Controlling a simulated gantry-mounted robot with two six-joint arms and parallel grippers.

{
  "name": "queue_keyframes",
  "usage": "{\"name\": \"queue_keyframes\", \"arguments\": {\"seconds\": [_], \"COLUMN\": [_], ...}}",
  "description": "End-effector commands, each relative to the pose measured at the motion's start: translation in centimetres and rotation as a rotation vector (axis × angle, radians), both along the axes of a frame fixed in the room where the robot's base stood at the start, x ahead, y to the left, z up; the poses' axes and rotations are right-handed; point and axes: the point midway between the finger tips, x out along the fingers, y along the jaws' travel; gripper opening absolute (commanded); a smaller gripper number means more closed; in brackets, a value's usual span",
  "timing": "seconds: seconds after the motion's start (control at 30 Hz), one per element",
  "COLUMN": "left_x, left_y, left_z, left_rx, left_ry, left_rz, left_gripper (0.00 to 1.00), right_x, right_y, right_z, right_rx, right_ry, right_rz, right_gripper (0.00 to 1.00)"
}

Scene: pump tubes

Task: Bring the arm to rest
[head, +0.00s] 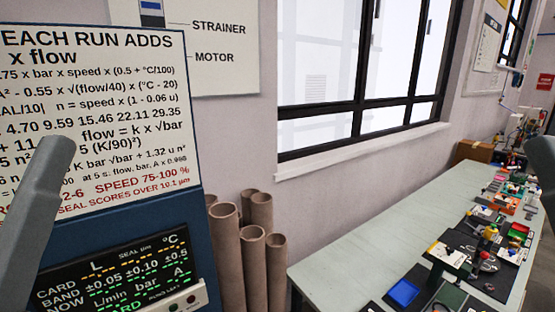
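In the head view a grey link of my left arm rises at the left edge, in front of the board with printed formulas.
A formula board (95,110) stands at left above a dark readout panel (120,282). Several upright brown tubes (252,250) stand beside it. A pale workbench (345,265) at right carries many small items, including a blue tray (404,293). A cardboard box (474,151) sits farther back.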

Motion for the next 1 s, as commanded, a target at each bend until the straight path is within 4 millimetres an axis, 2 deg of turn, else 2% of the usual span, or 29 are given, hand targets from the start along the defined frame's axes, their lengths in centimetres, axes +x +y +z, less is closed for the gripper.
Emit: {"name": "queue_keyframes", "arguments": {"seconds": [0.03, 0.1, 0.2, 0.3, 0.4, 0.5, 1.0], "left_x": [0.0, 0.0, 0.0, 0.0, 0.0, 0.0, 0.0], "left_y": [0.0, 0.0, 0.0, 0.0, 0.0, 0.0, 0.0], "left_z": [5.5, 9.1, 13.9, 17.8, 20.1, 20.9, 20.6], "left_rx": [0.000, -0.001, -0.001, -0.001, -0.001, -0.001, -0.001], "left_ry": [-0.001, -0.001, -0.001, 0.000, 0.000, 0.000, -0.001], "left_rz": [0.000, 0.001, 0.001, 0.001, 0.001, 0.001, 0.001], "left_gripper": [0.82, 0.82, 0.82, 0.82, 0.82, 0.82, 0.82], "right_x": [0.0, 0.0, 0.0, 0.0, 0.0, 0.0, 0.0], "right_y": [0.0, 0.0, 0.0, 0.0, 0.0, 0.0, 0.0], "right_z": [5.5, 9.1, 13.9, 17.8, 20.1, 20.9, 20.5], "right_rx": [0.000, 0.000, 0.000, 0.000, 0.000, 0.000, 0.000], "right_ry": [-0.001, -0.001, -0.001, -0.001, -0.001, 0.000, 0.000], "right_rz": [0.000, 0.000, 0.000, 0.000, 0.000, 0.000, 0.000], "right_gripper": [0.00, 0.00, 0.00, 0.00, 0.00, 0.00, 0.00]}}
